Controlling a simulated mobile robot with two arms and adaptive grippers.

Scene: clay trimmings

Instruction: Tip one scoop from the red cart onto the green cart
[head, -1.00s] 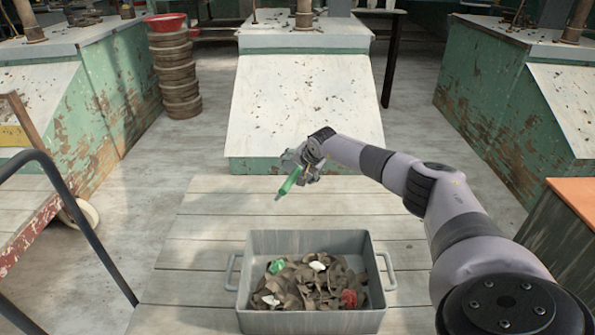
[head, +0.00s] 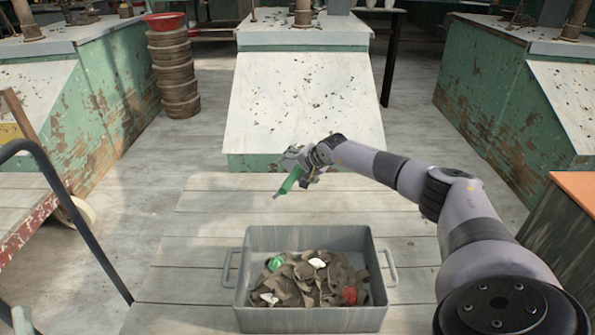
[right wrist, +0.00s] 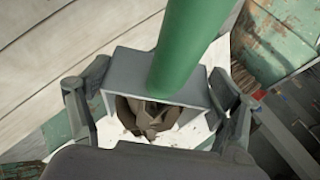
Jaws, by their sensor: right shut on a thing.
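My right gripper (head: 302,168) is shut on a scoop's green handle (head: 290,182), above the far part of a grey plank deck. In the right wrist view the green handle (right wrist: 190,45) rises toward the camera, and the grey scoop pan (right wrist: 125,70) holds brown clay trimmings (right wrist: 150,118). In the head view the gripper hides the pan. A red-edged cart (head: 20,235) stands at the left. The plank deck (head: 210,215) in front of me has its sides out of view, so I cannot tell whether it is the green cart. My left gripper is not in view.
A grey two-handled tub (head: 255,240) on the near deck holds trimmings with green, white and red bits. A green block with a pale sloping top (head: 300,105) stands behind. A dark curved handle (head: 85,235) is at left. An orange-topped cabinet (head: 575,190) is at right.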

